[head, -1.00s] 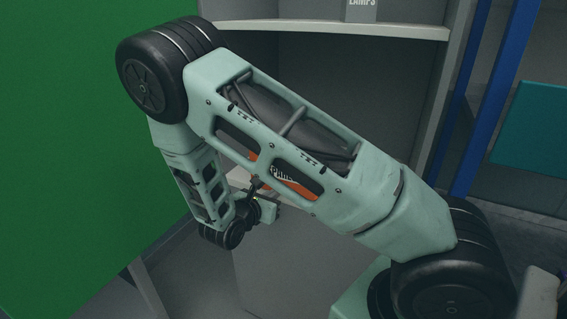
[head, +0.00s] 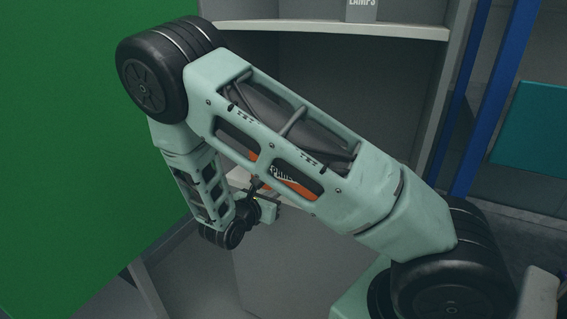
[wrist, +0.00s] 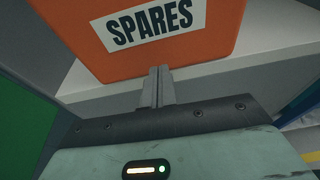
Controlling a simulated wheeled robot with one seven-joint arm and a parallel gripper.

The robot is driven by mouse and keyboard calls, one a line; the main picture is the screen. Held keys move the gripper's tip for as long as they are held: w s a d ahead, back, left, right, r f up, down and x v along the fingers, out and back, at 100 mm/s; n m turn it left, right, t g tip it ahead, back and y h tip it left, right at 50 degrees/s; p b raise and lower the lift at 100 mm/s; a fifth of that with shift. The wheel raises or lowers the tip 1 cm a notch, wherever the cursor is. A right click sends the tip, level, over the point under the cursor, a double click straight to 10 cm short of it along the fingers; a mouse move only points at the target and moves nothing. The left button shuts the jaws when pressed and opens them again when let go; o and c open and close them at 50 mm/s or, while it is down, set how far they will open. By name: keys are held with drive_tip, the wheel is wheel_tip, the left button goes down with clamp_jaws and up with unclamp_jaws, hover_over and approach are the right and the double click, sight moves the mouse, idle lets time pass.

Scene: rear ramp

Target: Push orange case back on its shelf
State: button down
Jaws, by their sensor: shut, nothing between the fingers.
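The orange case (wrist: 150,58) fills the top of the wrist view, with a white label reading SPARES. In the head view the orange case (head: 296,188) shows only through gaps in my arm, which hides most of it. It rests on a pale shelf (wrist: 215,77), close to the shelf's front edge. My gripper (wrist: 158,71) is shut and empty, its fingertips at the lower middle of the case's front face. I cannot tell whether they touch it. In the head view my gripper (head: 264,190) is partly hidden at the case's front.
An upper shelf (head: 300,29) carries a grey box labelled LAMPS (head: 361,10). A green panel (head: 70,130) stands close on the left. Blue posts (head: 485,110) and a teal panel (head: 530,135) are on the right. The bay behind the case looks dark and empty.

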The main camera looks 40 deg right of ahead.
drive_tip(key=shift+d, duration=0.15)
drive_tip(key=shift+w+d, duration=0.3)
drive_tip(key=shift+d, duration=0.4)
drive_tip(key=shift+w+d, duration=0.1)
drive_tip(key=shift+d, duration=0.2)
drive_tip(key=shift+d+r+b+x, duration=0.1)
drive_tip(key=shift+r+b+x, duration=0.25)
drive_tip(key=shift+x, duration=1.25)
drive_tip(key=shift+d+r+b+x, duration=0.15)
drive_tip(key=shift+r+x, duration=0.25)
drive_tip(key=shift+x, duration=1.25)
drive_tip(key=shift+d+r+b+x, duration=0.1)
drive_tip(key=shift+r+b+x, duration=0.25)
drive_tip(key=shift+x, duration=1.25)
drive_tip(key=shift+a, duration=0.1)
drive_tip(key=f+p+v, duration=0.2)
drive_tip(key=v, duration=0.9)
drive_tip(key=shift+a+f, duration=0.25)
drive_tip(key=shift+a, duration=0.35)
